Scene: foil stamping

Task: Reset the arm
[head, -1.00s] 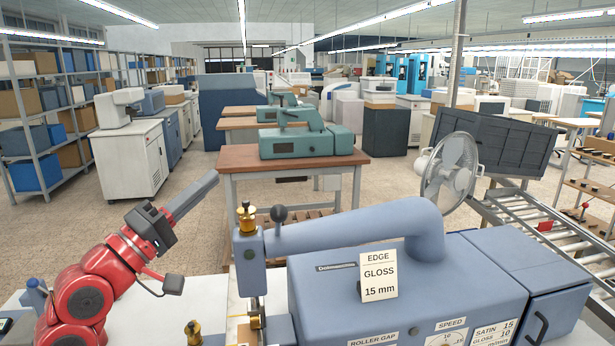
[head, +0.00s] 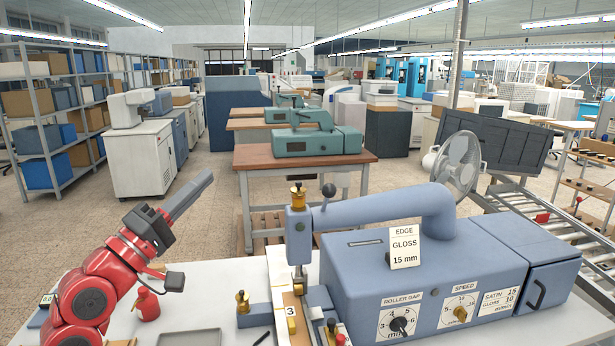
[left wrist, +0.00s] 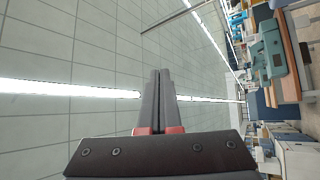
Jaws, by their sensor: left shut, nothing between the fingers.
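My left gripper (head: 190,197) is at the left in the head view, on the red arm, raised above the white table and pointing up and to the right. Its dark fingers are shut together with nothing between them. The left wrist view shows the same shut fingers (left wrist: 160,95) against the ceiling, with the room turned sideways. My left gripper is in free air, left of the blue foil-stamping machine (head: 345,262) and apart from it. My right gripper is not in view.
A red bottle (head: 146,304) and a grey tray (head: 190,338) are on the white table (head: 225,290).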

